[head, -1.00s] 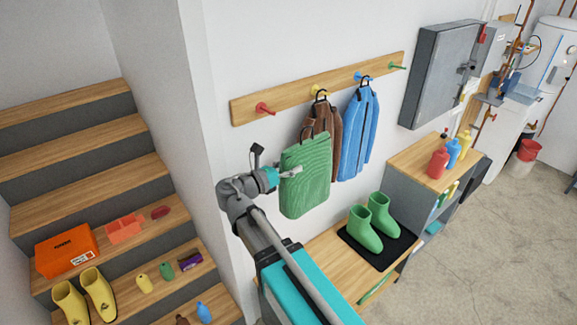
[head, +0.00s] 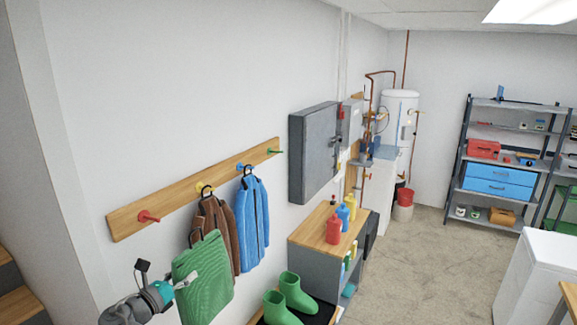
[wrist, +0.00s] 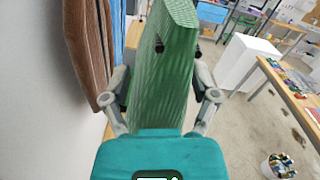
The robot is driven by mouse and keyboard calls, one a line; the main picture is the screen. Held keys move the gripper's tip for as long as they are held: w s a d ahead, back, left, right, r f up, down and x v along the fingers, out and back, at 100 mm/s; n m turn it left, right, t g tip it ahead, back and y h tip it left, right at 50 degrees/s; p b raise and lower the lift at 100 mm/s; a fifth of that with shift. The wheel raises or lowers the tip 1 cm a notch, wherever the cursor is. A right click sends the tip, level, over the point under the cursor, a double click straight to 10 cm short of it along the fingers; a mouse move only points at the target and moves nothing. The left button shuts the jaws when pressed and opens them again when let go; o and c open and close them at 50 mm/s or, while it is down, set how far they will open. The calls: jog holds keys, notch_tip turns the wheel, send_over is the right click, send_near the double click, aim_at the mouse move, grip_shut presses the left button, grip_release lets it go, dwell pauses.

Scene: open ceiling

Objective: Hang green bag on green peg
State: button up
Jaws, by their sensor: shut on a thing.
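The green bag (head: 203,283) hangs from my gripper (head: 188,280), in front of the wall below the wooden peg rail (head: 160,207). A dark loop shows at its top in the head view. In the wrist view my gripper (wrist: 163,98) has its fingers on both sides of the green bag (wrist: 165,75) and is shut on it. The green peg (head: 275,151) is at the right end of the rail, bare, up and to the right of the bag. The bag is apart from the peg.
A blue jacket (head: 252,222) hangs on the blue peg and a brown jacket (head: 217,232) on the yellow peg; the red peg (head: 149,216) is bare. A grey wall cabinet (head: 314,150) is right of the green peg. Green boots (head: 290,297) stand below.

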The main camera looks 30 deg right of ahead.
aim_at(184, 321)
notch_tip(184, 321, down, 14)
jog(key=b, duration=1.4)
jog(key=shift+f, duration=0.2)
jog(key=shift+s, duration=0.1)
